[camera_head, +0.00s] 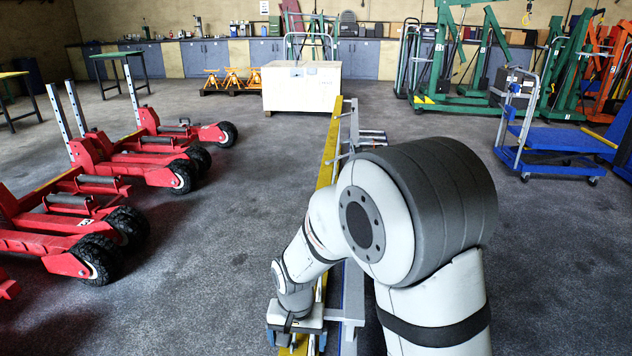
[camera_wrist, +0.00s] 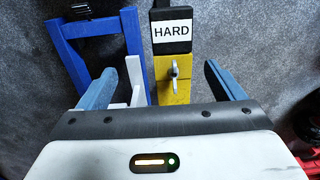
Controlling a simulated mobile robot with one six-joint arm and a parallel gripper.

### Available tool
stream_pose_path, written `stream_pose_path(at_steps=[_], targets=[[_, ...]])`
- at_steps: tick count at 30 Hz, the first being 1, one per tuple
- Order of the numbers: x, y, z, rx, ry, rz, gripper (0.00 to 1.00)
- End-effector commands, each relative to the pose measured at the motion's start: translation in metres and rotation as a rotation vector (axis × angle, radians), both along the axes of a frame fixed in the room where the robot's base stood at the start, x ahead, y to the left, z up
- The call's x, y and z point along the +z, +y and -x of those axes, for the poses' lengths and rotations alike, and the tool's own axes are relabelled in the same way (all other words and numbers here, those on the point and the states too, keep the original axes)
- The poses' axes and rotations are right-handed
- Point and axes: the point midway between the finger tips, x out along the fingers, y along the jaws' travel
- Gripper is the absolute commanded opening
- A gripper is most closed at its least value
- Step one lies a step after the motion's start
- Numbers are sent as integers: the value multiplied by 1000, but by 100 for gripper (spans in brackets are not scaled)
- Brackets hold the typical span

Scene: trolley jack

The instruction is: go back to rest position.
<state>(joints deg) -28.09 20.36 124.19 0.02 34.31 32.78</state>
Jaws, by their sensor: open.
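My gripper (camera_wrist: 160,76) is open, with its two blue fingers spread wide to left and right in the wrist view. Between and beyond them is a yellow bar (camera_wrist: 173,92) with a small metal lever or wing nut (camera_wrist: 174,75) on it. A black block (camera_wrist: 172,46) with a white "HARD" label sits at the bar's far end. The fingers appear apart from the bar. In the head view my gripper (camera_head: 296,338) points down at the near end of the long yellow beam (camera_head: 329,150); its fingertips are mostly hidden there.
A blue frame (camera_wrist: 84,55) stands left of the bar. Red trolley jacks (camera_head: 140,160) line the left side. A cream crate (camera_head: 302,87) stands at the beam's far end. A blue trolley (camera_head: 553,140) and green hoists (camera_head: 450,70) are at right. Grey floor (camera_head: 225,230) lies clear left of the beam.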

Motion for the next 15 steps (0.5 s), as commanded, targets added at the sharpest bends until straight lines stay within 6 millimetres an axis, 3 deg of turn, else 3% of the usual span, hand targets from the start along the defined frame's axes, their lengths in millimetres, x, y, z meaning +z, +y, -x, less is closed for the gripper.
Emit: stream_pose_path(at_steps=[1, 6, 15], targets=[[37, -15, -1, -3, -18, -9, 89], [128, -70, 14, 15, -65, -19, 89], [257, -156, 71, 50, -150, -9, 89]])
